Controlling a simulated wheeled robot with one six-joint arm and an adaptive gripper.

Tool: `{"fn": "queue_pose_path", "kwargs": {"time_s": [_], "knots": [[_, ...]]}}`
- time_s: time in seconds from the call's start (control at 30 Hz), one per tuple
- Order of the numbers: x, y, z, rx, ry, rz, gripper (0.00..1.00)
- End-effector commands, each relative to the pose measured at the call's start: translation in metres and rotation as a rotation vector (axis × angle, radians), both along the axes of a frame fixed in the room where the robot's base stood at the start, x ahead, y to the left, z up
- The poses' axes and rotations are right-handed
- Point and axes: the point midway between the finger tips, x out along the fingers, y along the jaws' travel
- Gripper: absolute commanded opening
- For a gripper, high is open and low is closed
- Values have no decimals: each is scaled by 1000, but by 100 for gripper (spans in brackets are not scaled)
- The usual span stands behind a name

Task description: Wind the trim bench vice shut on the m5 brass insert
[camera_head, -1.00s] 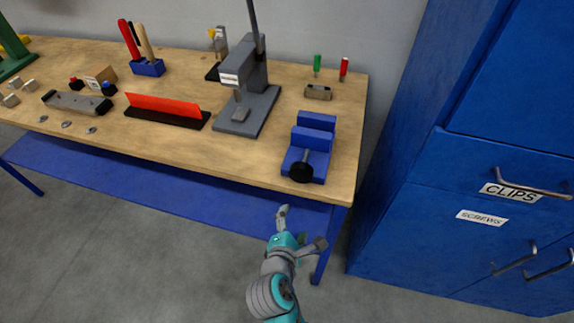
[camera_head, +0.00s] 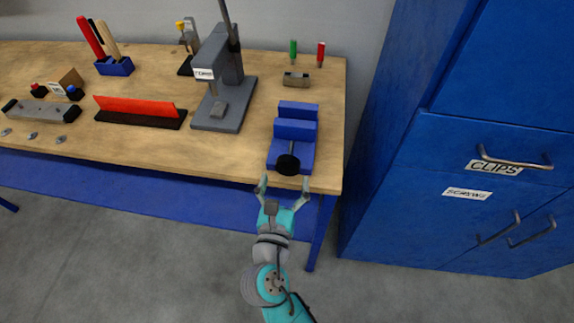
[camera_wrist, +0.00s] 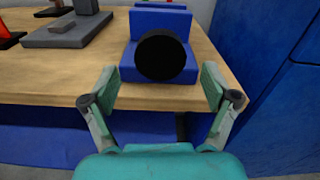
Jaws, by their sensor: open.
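The blue bench vice (camera_head: 293,131) stands at the bench's front right corner. Its round black handwheel (camera_head: 288,165) faces me at the front edge. In the wrist view the blue vice (camera_wrist: 163,24) is straight ahead, with the black handwheel (camera_wrist: 160,56) large in front of it. My gripper (camera_head: 285,181) is open and empty, just in front of the handwheel. In the wrist view my gripper's fingers (camera_wrist: 160,78) stand to the left and right, below and short of the wheel, apart from it. I cannot make out a brass insert; the gap between the jaws is mostly hidden.
A grey press (camera_head: 222,85) stands left of the vice on the wooden bench (camera_head: 160,145). A small brown-grey block (camera_head: 296,79) and red and green handled tools are behind it. Blue cabinets (camera_head: 440,215) with drawer handles close off the right side.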

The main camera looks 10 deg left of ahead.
Motion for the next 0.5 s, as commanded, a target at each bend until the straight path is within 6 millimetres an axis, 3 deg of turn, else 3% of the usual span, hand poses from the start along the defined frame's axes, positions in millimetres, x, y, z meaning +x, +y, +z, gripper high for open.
{"fn": "queue_pose_path", "kwargs": {"time_s": [0.2, 0.5], "knots": [[32, -1, 1, 1, -1, -1, 87], [45, -2, 0, 2, 0, 0, 87]]}}
